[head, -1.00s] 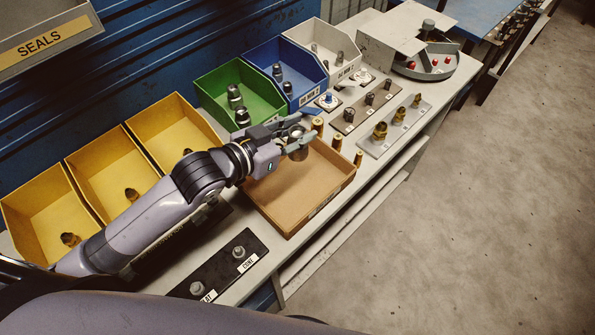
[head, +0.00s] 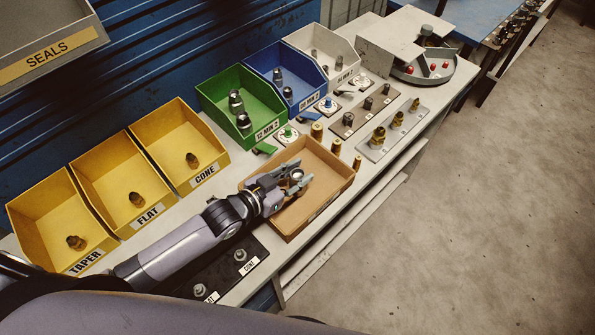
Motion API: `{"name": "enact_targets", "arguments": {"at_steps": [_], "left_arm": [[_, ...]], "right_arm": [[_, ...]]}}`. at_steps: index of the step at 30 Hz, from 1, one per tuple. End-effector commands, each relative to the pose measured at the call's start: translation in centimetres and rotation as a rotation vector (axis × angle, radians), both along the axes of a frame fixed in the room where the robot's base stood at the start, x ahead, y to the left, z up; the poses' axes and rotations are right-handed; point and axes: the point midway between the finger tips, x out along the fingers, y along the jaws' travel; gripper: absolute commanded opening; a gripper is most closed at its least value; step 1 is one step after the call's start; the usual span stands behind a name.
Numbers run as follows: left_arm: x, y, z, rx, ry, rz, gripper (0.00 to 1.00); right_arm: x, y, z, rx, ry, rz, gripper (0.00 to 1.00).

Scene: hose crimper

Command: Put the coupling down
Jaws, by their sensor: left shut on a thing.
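The coupling (head: 296,175) is a small silvery metal piece. My left gripper (head: 296,184) is shut on it, over the left part of the shallow brown tray (head: 325,158). The fingers hide part of the coupling, and I cannot tell whether it touches the tray floor. The rest of the tray floor in view looks empty. My right gripper is not in view.
Yellow bins marked TAPER (head: 32,208), FLAT and CONE stand left. Green (head: 219,95), blue (head: 254,63) and white bins stand behind. Brass pieces (head: 336,146) stand beside the tray's far right edge. Racks of fittings (head: 395,130) lie further right.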

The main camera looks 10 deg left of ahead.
Motion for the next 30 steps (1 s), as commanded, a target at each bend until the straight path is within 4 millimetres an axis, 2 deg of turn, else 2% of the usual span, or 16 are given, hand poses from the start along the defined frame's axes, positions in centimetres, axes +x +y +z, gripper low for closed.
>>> {"name": "enact_targets", "arguments": {"at_steps": [8, 9, 17, 30], "left_arm": [[0.03, -0.02, -0.38, -0.001, -0.002, 0.000, 0.00], [0.00, 0.00, -0.40, 0.001, 0.001, 0.000, 0.31], [-0.01, 0.00, -0.36, 0.001, 0.001, 0.000, 0.48], [0.00, 0.00, -0.37, 0.000, 0.000, 0.000, 0.49]], "right_arm": [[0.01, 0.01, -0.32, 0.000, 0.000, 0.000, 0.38], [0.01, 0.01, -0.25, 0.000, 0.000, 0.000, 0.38], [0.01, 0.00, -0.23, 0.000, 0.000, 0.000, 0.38], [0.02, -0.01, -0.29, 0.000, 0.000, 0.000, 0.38]]}}
